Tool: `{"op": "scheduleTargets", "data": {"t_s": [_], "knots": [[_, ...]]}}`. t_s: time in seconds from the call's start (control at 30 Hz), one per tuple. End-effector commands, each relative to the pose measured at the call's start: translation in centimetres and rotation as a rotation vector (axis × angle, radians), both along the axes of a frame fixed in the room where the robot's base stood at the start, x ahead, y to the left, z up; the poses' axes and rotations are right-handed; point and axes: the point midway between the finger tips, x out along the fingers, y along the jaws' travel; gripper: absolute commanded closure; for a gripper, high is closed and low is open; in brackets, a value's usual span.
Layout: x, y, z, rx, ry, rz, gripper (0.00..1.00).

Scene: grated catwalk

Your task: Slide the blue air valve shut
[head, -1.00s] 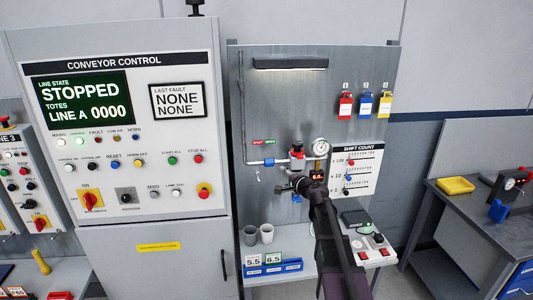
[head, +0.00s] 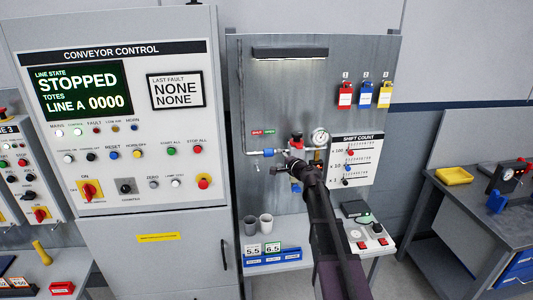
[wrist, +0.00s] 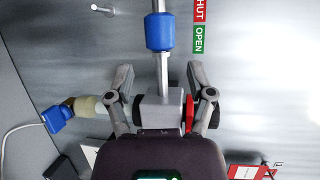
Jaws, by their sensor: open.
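The blue air valve is a blue sleeve (head: 268,153) on a thin horizontal pipe on the grey panel. It sits under the green OPEN label (head: 269,132), with the red SHUT label (head: 257,132) to its left. In the wrist view the sleeve (wrist: 160,32) is at the top centre, beside the OPEN label (wrist: 199,39). My gripper (head: 289,160) is just right of the sleeve in the head view. In the wrist view my gripper (wrist: 162,88) is open, its fingers either side of a grey block, apart from the sleeve. Whether they touch the block is unclear.
A round gauge (head: 320,137) and a red-topped fitting (head: 296,141) are close to my gripper. Another blue part (wrist: 58,118) sticks out at left in the wrist view. Cups (head: 258,225) stand on the shelf below. The conveyor cabinet (head: 130,180) is at left.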

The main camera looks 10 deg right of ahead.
Motion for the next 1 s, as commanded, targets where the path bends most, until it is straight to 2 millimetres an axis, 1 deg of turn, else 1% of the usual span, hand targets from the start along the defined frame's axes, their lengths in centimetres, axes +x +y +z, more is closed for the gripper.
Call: {"op": "scheduleTargets", "data": {"t_s": [0.03,0.5,0.7,0.83,1.0], "knots": [[1.0,0.3,-0.2,-0.001,0.000,0.001,0.31],[7.4,3.0,-1.2,0.000,0.000,0.000,0.31],[9.0,3.7,-1.4,0.000,0.000,0.000,0.31],[9.5,4.0,-1.5,-0.001,0.000,0.000,0.31],[9.5,4.0,-1.5,0.000,0.000,-0.001,0.31]]}}
